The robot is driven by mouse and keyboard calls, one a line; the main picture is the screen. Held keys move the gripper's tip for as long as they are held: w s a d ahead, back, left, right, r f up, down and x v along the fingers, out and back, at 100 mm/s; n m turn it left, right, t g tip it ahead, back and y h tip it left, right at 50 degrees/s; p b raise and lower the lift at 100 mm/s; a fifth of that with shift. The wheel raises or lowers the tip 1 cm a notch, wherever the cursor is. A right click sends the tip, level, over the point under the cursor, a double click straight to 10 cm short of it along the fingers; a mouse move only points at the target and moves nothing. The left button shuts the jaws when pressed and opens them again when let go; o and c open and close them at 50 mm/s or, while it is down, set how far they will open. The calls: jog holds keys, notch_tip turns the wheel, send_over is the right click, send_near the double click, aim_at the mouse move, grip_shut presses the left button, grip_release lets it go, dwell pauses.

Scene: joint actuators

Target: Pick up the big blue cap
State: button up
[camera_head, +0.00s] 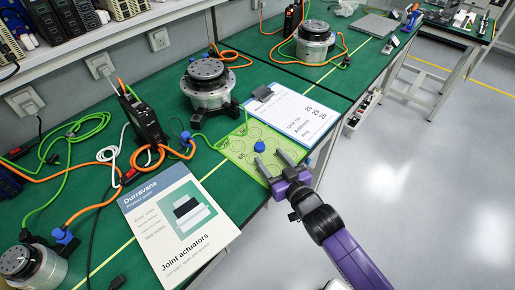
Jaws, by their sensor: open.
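The big blue cap (259,146) sits on a light green mat (238,157) marked with circles, on the green workbench. My gripper (273,166) reaches in from the lower right. Its two grey fingers are spread apart with nothing visible between them. The fingertips are just below and to the right of the cap in the picture. I cannot tell how high the fingers are above the mat. The fingers hide part of the mat's right side.
A clipboard sheet (297,116) lies beyond the mat. A round metal actuator (209,88) stands behind it. A black box (142,116) with orange cables stands to the left. A "Joint actuators" booklet (178,226) lies in front. Open floor (440,170) is to the right.

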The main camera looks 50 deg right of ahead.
aim_at(262, 149)
jog(key=x, duration=0.5)
jog(key=shift+a+r, duration=0.1)
jog(key=shift+a, duration=0.05)
jog(key=shift+c, duration=0.3)
grip_shut()
